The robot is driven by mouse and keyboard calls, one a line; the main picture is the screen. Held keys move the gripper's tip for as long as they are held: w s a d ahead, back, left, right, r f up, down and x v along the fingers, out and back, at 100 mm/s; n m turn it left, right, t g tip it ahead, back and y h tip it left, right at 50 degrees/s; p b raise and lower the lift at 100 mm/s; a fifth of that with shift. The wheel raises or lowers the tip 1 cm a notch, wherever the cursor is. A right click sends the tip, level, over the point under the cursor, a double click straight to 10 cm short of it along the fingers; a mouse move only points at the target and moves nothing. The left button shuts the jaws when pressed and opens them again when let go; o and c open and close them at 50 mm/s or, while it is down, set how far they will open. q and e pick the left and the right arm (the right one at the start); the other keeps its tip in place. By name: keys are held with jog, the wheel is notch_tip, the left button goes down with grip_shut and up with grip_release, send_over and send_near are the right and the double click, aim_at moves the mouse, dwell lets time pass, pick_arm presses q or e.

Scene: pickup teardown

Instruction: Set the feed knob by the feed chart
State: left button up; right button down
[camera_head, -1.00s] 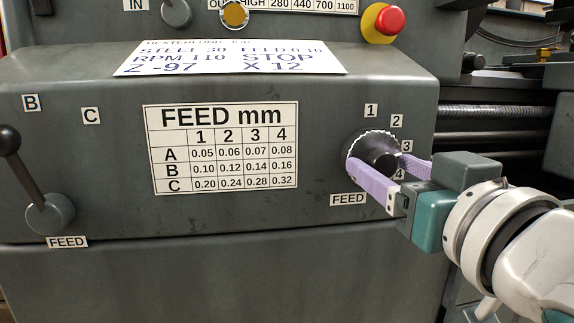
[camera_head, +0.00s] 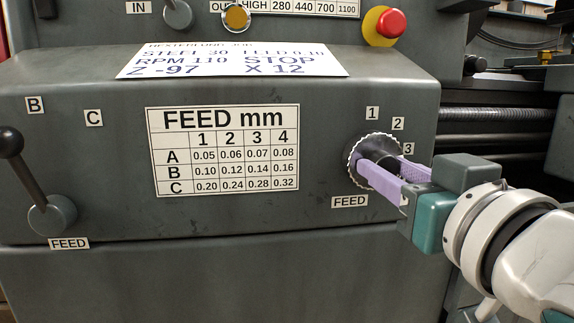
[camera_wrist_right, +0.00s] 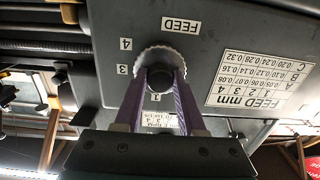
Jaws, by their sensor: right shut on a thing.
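The feed knob (camera_head: 372,146), dark with a pale toothed rim, is on the grey front panel's right side. It also shows in the right wrist view (camera_wrist_right: 159,59). Labels 1, 2 and 3 show around it in the head view; label 4 is hidden there but shows in the wrist view. My right gripper (camera_head: 384,163) is shut on the knob, one purple finger on each side. I cannot tell which number the knob points at. The feed chart (camera_head: 225,150) has columns 1 to 4 and rows A to C. My left gripper is not in view.
A black-balled feed lever (camera_head: 50,214) is at the left near labels B and C. A white job card (camera_head: 235,60) lies on the housing; its feed value is hard to read. A red stop button (camera_head: 391,22) is above. Bare panel lies below the chart.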

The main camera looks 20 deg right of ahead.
jog(key=shift+r, duration=0.1)
jog(key=shift+n+p, duration=0.3)
jog(key=shift+p, duration=0.05)
jog(key=n+p, duration=0.2)
jog(key=shift+r+n, duration=0.1)
jog(key=shift+n, duration=0.3)
jog(key=n+p, duration=0.2)
jog(key=n, duration=0.1)
jog(key=shift+n, duration=0.3)
jog(key=n+p, duration=0.2)
jog(key=n, duration=0.2)
jog(key=shift+n+p, duration=0.3)
jog(key=shift+n, duration=2)
jog(key=c, duration=0.5)
grip_release()
